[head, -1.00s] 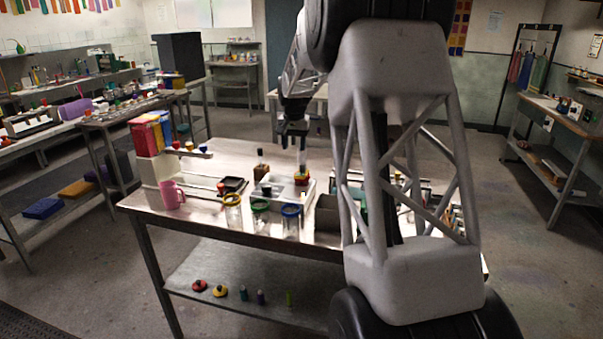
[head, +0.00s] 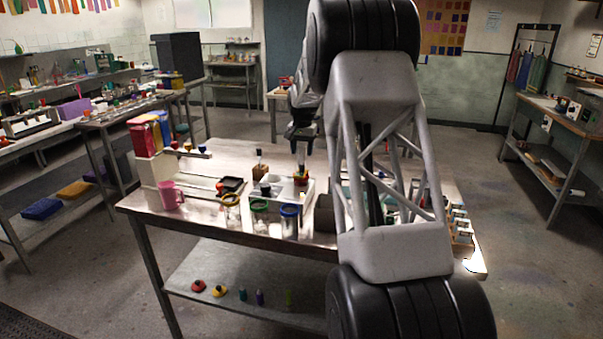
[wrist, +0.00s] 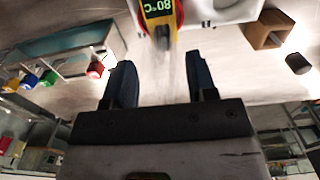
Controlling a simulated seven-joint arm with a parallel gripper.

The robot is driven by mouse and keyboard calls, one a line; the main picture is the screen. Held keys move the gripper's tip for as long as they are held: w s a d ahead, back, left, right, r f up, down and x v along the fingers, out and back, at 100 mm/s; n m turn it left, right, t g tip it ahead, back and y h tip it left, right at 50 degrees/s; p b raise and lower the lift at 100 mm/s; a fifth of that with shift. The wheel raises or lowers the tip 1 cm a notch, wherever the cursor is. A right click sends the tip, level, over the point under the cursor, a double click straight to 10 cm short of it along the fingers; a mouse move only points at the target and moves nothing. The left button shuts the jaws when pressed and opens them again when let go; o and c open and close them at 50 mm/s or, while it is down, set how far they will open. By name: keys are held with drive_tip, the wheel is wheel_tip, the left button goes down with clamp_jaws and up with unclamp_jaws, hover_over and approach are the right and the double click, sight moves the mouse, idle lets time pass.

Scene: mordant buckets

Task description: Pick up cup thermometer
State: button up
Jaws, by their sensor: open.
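The cup thermometer (wrist: 160,12) shows at the top of the wrist view, yellow and black with a display reading 80°C. Its upper part is cut off by the picture edge. My gripper (wrist: 159,78) is open and empty, its two dark fingers apart, with the thermometer's dark end just beyond the gap between them. In the head view my gripper (head: 302,148) hangs above a small yellow and red thing in the white tray (head: 279,203), which seems to be the thermometer. I cannot tell how it is supported there.
A dark bottle (head: 259,168) stands left of my gripper. Jars with yellow (head: 231,213), green (head: 260,217) and blue (head: 290,222) rims line the table's front.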

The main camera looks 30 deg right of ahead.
sight(301, 165)
drive_tip(key=shift+f, duration=0.9)
drive_tip(key=shift+w+a+f, duration=0.1)
drive_tip(key=shift+f, duration=2.55)
clamp_jaws()
drive_tip(key=shift+r, duration=0.1)
drive_tip(key=shift+r, duration=4.95)
